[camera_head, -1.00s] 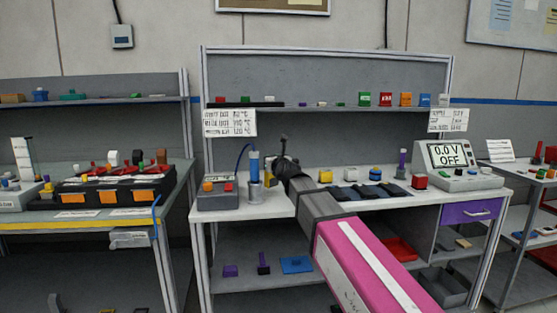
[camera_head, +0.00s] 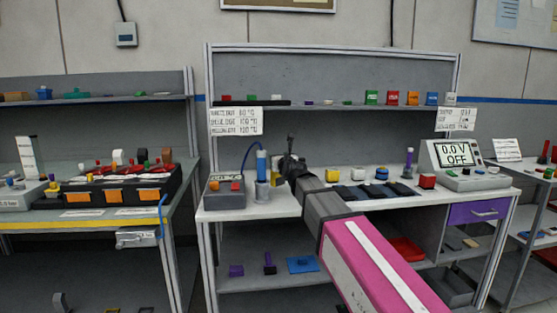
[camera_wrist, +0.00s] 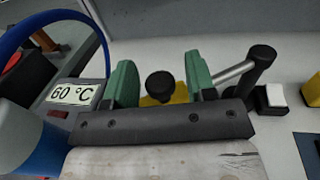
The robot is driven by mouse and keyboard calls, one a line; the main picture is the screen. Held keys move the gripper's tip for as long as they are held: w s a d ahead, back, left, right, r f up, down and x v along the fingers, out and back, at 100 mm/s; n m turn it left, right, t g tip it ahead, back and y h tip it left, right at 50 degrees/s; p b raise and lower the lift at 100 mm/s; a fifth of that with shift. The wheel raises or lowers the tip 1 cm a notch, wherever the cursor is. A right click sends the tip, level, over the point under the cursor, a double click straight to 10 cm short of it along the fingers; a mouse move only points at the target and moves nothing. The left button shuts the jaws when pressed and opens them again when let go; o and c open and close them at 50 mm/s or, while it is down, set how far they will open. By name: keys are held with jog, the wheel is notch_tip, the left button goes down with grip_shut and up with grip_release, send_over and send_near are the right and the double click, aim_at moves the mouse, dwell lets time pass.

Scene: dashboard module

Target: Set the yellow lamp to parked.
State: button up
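In the wrist view, a yellow part (camera_wrist: 179,93) with a round black knob (camera_wrist: 159,85) shows between the two green fingers of my gripper (camera_wrist: 161,82). The fingers are apart; I cannot tell whether they touch it. Its lower part is hidden by the gripper's dark front bar. A black lever with a grey rod (camera_wrist: 236,72) stands just right of the fingers. In the head view, my gripper (camera_head: 291,168) is over the bench, right of the blue-handled tool. A yellow block (camera_head: 332,176) lies to its right. I cannot tell which yellow thing is the lamp.
A grey station (camera_head: 224,195) with a display reading 60 °C (camera_wrist: 70,94), a blue cable (camera_wrist: 40,22) and a blue-handled tool (camera_head: 262,164) stand close left. A black block with a white top (camera_wrist: 272,98) is right. A meter (camera_head: 460,165) reads 0.0 V OFF.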

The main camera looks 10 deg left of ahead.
jog(key=v, duration=1.1)
jog(key=shift+w, duration=0.1)
